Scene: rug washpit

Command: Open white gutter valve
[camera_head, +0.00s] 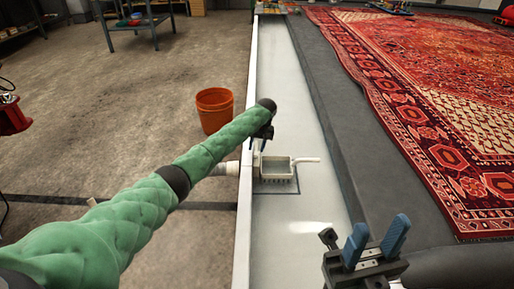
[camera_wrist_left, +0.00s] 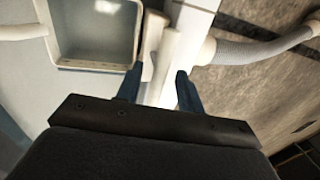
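The white gutter valve (camera_head: 277,172) is a small open box in the gutter, with a white stub at its right and an upright piece at its left. In the left wrist view the box (camera_wrist_left: 95,62) is at the upper left. My left gripper (camera_head: 264,132) is above the valve's left side, partly hidden by its own arm. In the left wrist view its two dark blue fingers (camera_wrist_left: 158,88) are apart, with a white bar-like piece (camera_wrist_left: 168,58) between them; contact cannot be told. My right gripper (camera_head: 380,226) is open and empty at the lower right.
A grey hose (camera_wrist_left: 255,50) joins the valve's wall side. An orange bucket (camera_head: 215,110) stands on the concrete floor beyond my left arm. A red patterned rug (camera_head: 430,100) lies on the dark platform at right. The pale gutter (camera_head: 285,225) is clear nearer me.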

